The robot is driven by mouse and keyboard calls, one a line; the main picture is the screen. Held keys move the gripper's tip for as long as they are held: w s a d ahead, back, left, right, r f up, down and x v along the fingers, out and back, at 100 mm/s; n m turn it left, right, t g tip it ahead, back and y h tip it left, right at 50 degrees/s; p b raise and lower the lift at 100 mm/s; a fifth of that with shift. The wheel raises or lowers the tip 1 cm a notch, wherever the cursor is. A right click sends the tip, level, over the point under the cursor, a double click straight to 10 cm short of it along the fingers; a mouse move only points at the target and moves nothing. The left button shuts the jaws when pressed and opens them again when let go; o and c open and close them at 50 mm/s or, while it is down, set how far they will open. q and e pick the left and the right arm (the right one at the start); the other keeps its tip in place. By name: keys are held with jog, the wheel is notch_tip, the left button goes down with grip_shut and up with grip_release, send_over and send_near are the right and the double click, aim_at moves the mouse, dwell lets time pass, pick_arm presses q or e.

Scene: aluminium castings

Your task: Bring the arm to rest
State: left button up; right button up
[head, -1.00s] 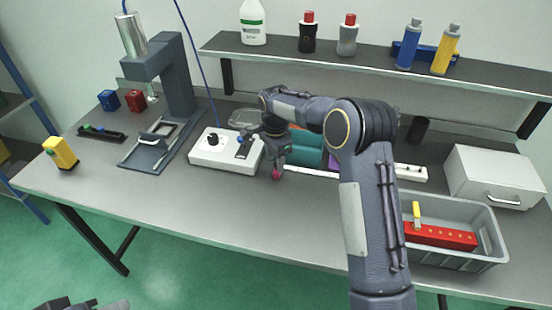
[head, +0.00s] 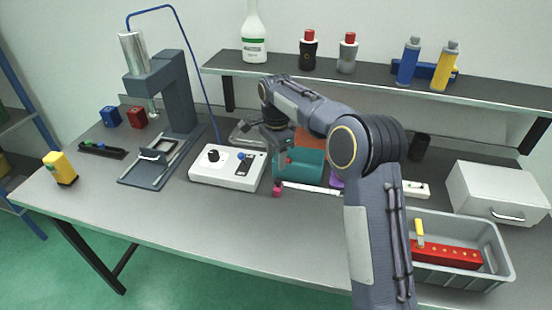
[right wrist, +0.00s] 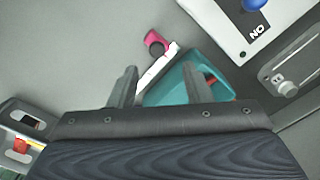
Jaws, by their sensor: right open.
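My right arm reaches up from the lower right in the head view and bends left over the bench. My right gripper (head: 279,160) hangs above the bench beside a teal block-like thing (head: 302,163). In the right wrist view its two fingers (right wrist: 160,87) stand wide apart with nothing held between them. Beyond the fingertips are the teal thing (right wrist: 180,88) and a white bar (right wrist: 157,68) with a pink end (right wrist: 156,42). The forearm and wrist hide part of the bench behind them. My left gripper is out of view.
A white control box (head: 226,167) stands left of the gripper, and a dark press (head: 172,105) farther left. A grey bin (head: 490,262) holds a red block (head: 445,254) at right, near a white drawer box (head: 497,192). A shelf (head: 380,80) runs behind.

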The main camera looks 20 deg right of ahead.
jog(key=s+d+r+n+t+y, duration=0.1)
jog(key=s+d+r+n, duration=0.15)
jog(key=s, duration=0.35)
jog(key=s+d+r+n+t+y, duration=0.1)
jog(key=s+r+n, duration=0.1)
jog(key=s+r, duration=0.3)
jog(key=s+d+r+n+t+y, duration=0.1)
jog(key=s+r+n, duration=0.1)
jog(key=s, duration=0.5)
jog(key=s+a+f+n+t, duration=0.1)
jog(key=s+a+f+n, duration=0.1)
jog(key=s, duration=0.8)
jog(key=s+a+f+n+t, duration=0.1)
jog(key=s+f+n, duration=0.3)
jog(key=s, duration=0.5)
jog(key=shift+s+a+n+t+y, duration=0.35)
jog(key=shift+a+n+t+y, duration=0.05)
jog(key=shift+a+n, duration=0.2)
